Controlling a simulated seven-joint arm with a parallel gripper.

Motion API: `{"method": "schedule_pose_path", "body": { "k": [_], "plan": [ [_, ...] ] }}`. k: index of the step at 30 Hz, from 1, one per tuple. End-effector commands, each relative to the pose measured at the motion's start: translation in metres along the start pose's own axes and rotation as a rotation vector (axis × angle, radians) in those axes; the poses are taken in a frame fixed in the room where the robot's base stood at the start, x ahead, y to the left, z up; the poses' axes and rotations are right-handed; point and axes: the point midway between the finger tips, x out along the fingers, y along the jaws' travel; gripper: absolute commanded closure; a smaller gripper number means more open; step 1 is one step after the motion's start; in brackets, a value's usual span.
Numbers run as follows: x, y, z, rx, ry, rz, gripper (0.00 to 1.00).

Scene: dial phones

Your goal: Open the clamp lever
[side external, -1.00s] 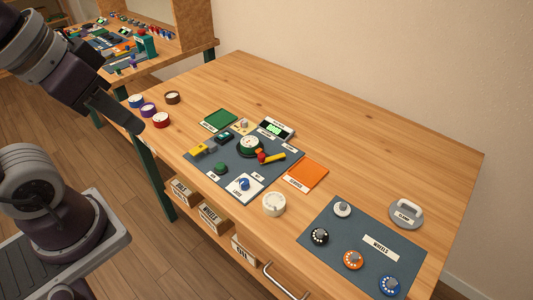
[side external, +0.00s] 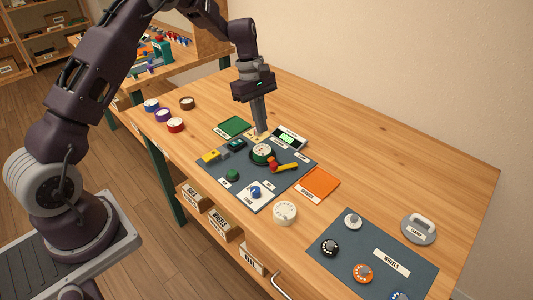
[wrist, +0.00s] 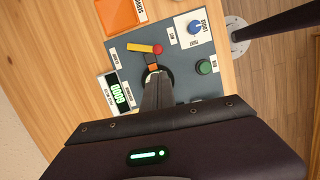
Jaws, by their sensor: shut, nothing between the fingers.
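The clamp lever appears to be the yellow bar with a red end (side external: 284,167) on the grey mat (side external: 232,196). In the wrist view the yellow lever (wrist: 140,47) lies just beyond my fingertips, with its red ball at the right end. Beside it is a round holder with a pale dial (side external: 262,151); in the wrist view my fingers hide most of it. My gripper (side external: 261,131) points down, shut and empty, behind the dial in the side view. It also shows in the wrist view (wrist: 157,76). I cannot tell its exact height.
A lit display box (side external: 289,138) and a green tray (side external: 233,127) stand close to my fingers. A blue knob (side external: 256,192), a green button (side external: 233,174) and an orange tray (side external: 317,185) are nearby. The right rear of the table is clear.

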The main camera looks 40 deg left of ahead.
Motion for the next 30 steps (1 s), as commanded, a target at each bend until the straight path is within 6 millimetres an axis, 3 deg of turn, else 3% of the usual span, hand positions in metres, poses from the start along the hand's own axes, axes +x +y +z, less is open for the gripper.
{"method": "schedule_pose_path", "body": {
  "k": [11, 22, 30],
  "plan": [
    [0.006, 0.0, 0.0, 0.0, -0.001, -0.001, 1.0],
    [0.077, -0.001, 0.0, 0.0, -0.002, -0.003, 1.0],
    [0.1, 0.0, 0.0, 0.001, 0.0, -0.001, 1.0]
  ]
}}
